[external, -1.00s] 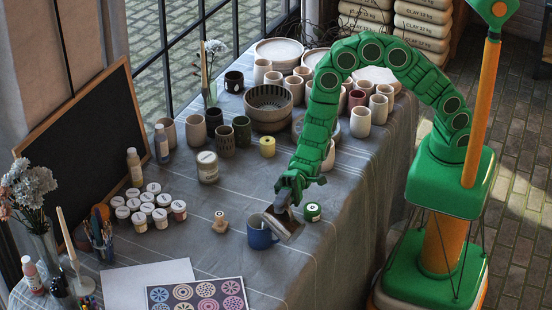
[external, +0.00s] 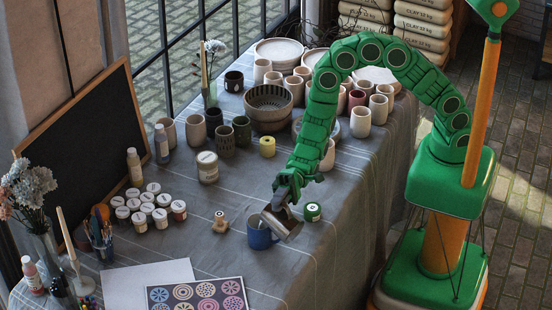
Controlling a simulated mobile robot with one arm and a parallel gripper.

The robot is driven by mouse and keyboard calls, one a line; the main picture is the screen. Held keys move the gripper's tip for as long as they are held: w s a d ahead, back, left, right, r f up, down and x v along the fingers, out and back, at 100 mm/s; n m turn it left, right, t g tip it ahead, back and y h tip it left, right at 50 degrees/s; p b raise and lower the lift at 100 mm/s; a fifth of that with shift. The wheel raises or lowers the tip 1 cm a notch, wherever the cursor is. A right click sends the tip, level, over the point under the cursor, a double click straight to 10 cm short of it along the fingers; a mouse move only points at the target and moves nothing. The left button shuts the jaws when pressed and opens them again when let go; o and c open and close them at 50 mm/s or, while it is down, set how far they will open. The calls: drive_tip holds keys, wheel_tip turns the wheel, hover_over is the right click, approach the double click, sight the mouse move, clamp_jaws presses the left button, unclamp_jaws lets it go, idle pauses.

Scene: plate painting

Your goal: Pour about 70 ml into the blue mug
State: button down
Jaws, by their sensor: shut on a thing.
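The blue mug (external: 260,236) stands upright on the grey cloth near the table's front right edge. My gripper (external: 281,198) is just above and to the right of it, shut on a metal pitcher (external: 284,224). The pitcher is tilted, its left end over the mug's rim. Whether liquid is flowing is too small to tell. The inside of the mug is mostly hidden by the pitcher.
A green-labelled roll (external: 312,211) stands close to the right of the pitcher. A small wooden stamp (external: 220,222) is left of the mug. A sheet of round patterns (external: 198,294) lies in front. Lidded jars (external: 148,207) stand to the left.

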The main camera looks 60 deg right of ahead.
sight(288, 209)
drive_tip(key=shift+w+d+r+m, duration=0.1)
drive_tip(key=shift+w+r+m, duration=0.1)
drive_tip(key=shift+w, duration=0.15)
drive_tip(key=shift+w+d+r+m, duration=0.1)
drive_tip(key=shift+w+m, duration=0.1)
drive_tip(key=shift+w, duration=0.1)
idle(0.4)
drive_tip(key=shift+w+m+y, duration=0.2)
drive_tip(key=shift+m+y, duration=0.1)
drive_tip(key=shift+m, duration=0.1)
idle(0.6)
drive_tip(key=shift+s+a+f+n+h, duration=0.15)
drive_tip(key=shift+s+n, duration=0.25)
drive_tip(key=shift+s, duration=0.2)
drive_tip(key=shift+s+a+f+n+h, duration=0.1)
drive_tip(key=shift+s+a+f+n, duration=0.1)
drive_tip(key=shift+s+n, duration=0.3)
drive_tip(key=shift+s+a+f+n+h, duration=0.15)
drive_tip(key=shift+s+n, duration=0.15)
drive_tip(key=shift+s, duration=0.35)
drive_tip(key=shift+s+f+n+h, duration=0.3)
drive_tip(key=shift+s+f+n, duration=0.2)
drive_tip(key=shift+s+n, duration=0.25)
drive_tip(key=shift+s+a+n+h, duration=0.3)
drive_tip(key=shift+s+n, duration=0.25)
drive_tip(key=shift+n, duration=0.4)
